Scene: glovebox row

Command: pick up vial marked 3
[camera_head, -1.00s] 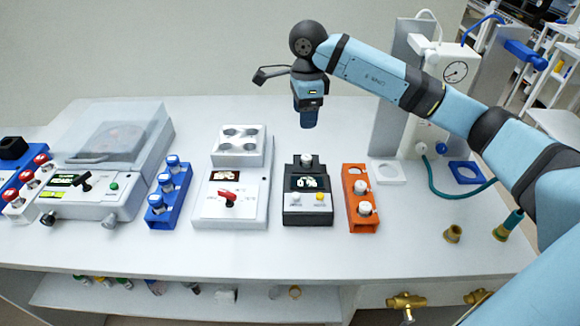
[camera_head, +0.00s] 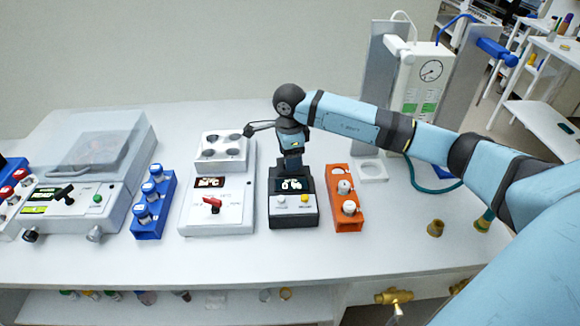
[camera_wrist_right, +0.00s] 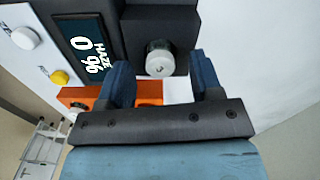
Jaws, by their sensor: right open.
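A white-capped vial (camera_wrist_right: 160,58) stands in the socket of the black haze meter (camera_head: 293,215). In the head view my right gripper hides it. Two more white-capped vials, the rear one (camera_head: 344,187) and the front one (camera_head: 349,208), stand in the orange rack (camera_head: 347,226). I cannot read the number 3 on any vial. My right gripper (camera_head: 292,166) is just over the back of the meter. In the right wrist view its open fingers (camera_wrist_right: 159,68) lie on either side of the capped vial's near edge, holding nothing. My left gripper is not in view.
A blue rack (camera_head: 166,210) with blue-capped vials and a white heater block unit (camera_head: 235,215) stand left of the meter. A lidded machine (camera_head: 105,165) is further left. A brass fitting (camera_head: 435,228) stands right of the orange rack. The front table strip is clear.

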